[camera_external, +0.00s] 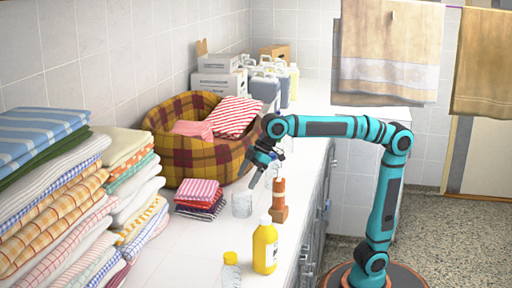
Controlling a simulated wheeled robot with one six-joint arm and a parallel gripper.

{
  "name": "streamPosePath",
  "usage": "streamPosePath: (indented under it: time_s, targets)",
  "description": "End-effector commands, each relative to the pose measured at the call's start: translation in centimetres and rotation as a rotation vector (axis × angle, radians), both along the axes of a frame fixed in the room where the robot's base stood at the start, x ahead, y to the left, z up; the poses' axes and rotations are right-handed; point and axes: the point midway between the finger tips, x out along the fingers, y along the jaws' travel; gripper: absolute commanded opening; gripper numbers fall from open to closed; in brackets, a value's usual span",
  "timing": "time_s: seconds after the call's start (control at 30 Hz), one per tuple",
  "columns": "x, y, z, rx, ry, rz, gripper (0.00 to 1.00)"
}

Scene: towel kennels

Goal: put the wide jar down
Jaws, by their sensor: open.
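The wide jar (242,204) looks clear and glassy and stands upright on the white counter (175,250), right of a small stack of folded cloths. My gripper (262,176) is just above and to the right of the jar, tilted down toward the counter. Its jaws are open, with nothing visible between them. The jar appears apart from the fingers, though the small size of the view makes the exact gap hard to tell.
An orange-brown bottle (280,200) stands close right of the jar, near the counter edge. A yellow bottle (265,246) and a small yellow-capped bottle (231,270) stand in front. A plaid basket (200,158), folded cloths (199,196) and towel stacks (60,205) fill the left and back.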

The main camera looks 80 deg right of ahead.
Motion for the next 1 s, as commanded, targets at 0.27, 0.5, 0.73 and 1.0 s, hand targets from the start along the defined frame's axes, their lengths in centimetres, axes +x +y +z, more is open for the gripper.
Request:
streamPosePath:
  time_s: [0.27, 0.5, 0.73, 1.0]
  targets:
    - [-1.6, -1.2, 3.5, 0.001, -0.001, 0.0, 0.89]
    - [-2.0, -1.5, 4.4, -0.001, 0.001, 0.0, 0.89]
    - [-2.0, -1.5, 4.4, -0.001, 0.001, 0.0, 0.89]
    - [-2.1, -2.4, 4.4, 0.011, -0.019, -0.017, 0.89]
